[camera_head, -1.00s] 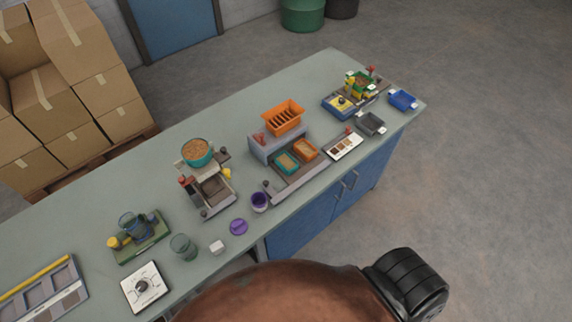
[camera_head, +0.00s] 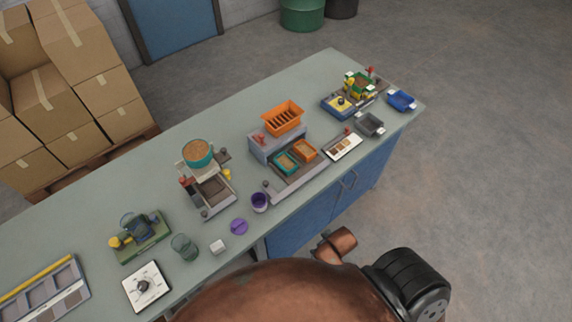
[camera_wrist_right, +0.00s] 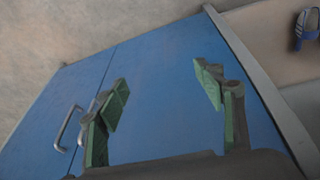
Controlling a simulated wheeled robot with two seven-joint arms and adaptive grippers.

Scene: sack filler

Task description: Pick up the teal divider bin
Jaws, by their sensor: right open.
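The teal divider bin (camera_head: 287,162) is a small open bin with something tan inside. It sits in the grey tray (camera_head: 297,178) on the bench, beside a small orange bin (camera_head: 306,149). My right gripper (camera_wrist_right: 163,95) shows in the right wrist view with its green fingers wide apart and nothing between them. It faces the blue cabinet front (camera_wrist_right: 160,70) below the bench top, away from the teal bin, which is not in that view. My left gripper is not in view.
A larger orange slotted bin (camera_head: 283,117) stands on a grey block behind the tray. A white sample card (camera_head: 344,147) lies to its right, a purple cup (camera_head: 259,202) to its left. Cabinet handles (camera_wrist_right: 66,129) stick out. The floor right of the bench is clear.

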